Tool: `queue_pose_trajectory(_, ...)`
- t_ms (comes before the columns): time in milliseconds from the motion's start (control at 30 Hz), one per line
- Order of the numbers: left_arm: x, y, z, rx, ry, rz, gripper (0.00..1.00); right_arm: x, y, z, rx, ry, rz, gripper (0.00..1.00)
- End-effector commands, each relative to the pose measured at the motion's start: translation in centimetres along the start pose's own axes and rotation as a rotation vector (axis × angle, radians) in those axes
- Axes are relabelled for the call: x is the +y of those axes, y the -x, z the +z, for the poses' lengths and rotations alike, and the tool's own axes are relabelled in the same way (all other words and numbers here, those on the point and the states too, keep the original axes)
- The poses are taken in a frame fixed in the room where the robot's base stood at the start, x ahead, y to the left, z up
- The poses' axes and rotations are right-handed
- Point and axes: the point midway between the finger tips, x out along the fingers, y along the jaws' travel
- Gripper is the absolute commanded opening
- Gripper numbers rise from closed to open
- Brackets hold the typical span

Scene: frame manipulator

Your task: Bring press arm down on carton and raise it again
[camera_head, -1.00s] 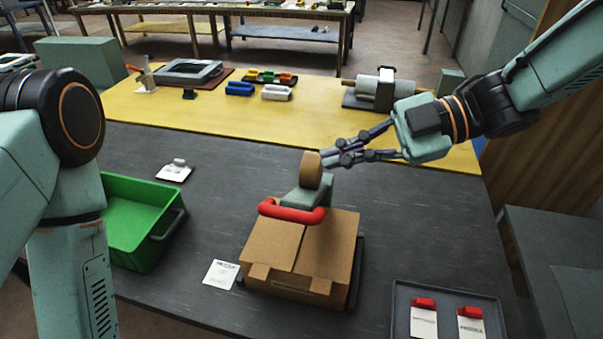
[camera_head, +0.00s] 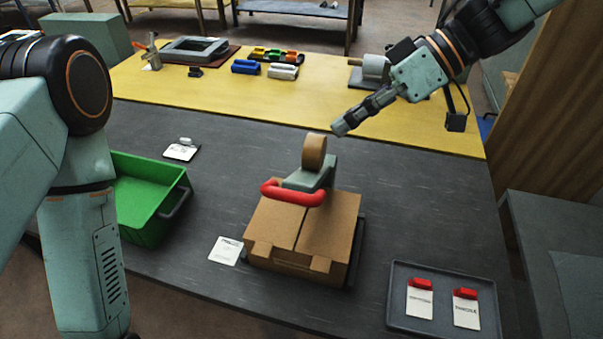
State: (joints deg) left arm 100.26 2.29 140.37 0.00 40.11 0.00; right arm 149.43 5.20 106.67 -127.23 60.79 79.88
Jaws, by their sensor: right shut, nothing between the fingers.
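The cardboard carton (camera_head: 302,241) sits on the dark table near the middle front, its top flaps closed. The press arm (camera_head: 309,178) stands over the carton's back edge, with a tan roll in it and a red handle (camera_head: 292,193) across its front. The handle appears close over the carton top; I cannot tell if it touches. My right gripper (camera_head: 340,129) is shut and empty, above and behind the press arm, apart from it and pointing down-left. My left arm comes in at the left, but its gripper is out of view.
A green bin (camera_head: 146,222) stands left of the carton, and a white card (camera_head: 225,251) lies beside the carton. A grey tray (camera_head: 457,318) with two red-topped tags is at front right. Tools and a roll dispenser (camera_head: 372,70) stand on the yellow strip behind.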

Motion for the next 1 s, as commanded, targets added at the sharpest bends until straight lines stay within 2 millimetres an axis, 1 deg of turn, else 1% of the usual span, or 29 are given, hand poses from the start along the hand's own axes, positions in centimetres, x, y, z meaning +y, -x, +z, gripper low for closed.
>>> queue_pose_trajectory(100, 0.0, -0.2, 0.0, 0.000, 0.000, 0.000, 0.40, 0.0, -2.1, 0.3, -0.008, -0.002, -0.003, 0.00)
queue_pose_trajectory(500, 0.0, -0.5, 0.0, 0.000, 0.000, 0.000, 0.40, 0.0, -9.2, 0.3, -0.005, 0.001, -0.002, 0.00)
queue_pose_trajectory(600, 0.0, -0.6, 0.0, 0.000, 0.000, 0.000, 0.40, -0.1, -10.2, 1.4, -0.002, -0.002, -0.004, 0.00)
queue_pose_trajectory(733, 0.0, -0.6, 0.0, 0.000, 0.000, 0.000, 0.40, 0.0, -11.2, 2.4, 0.000, 0.000, -0.002, 0.00)
queue_pose_trajectory(1000, 0.0, -0.6, 0.0, 0.000, 0.000, 0.000, 0.40, 0.0, -11.8, 3.0, 0.000, 0.002, -0.001, 0.00)
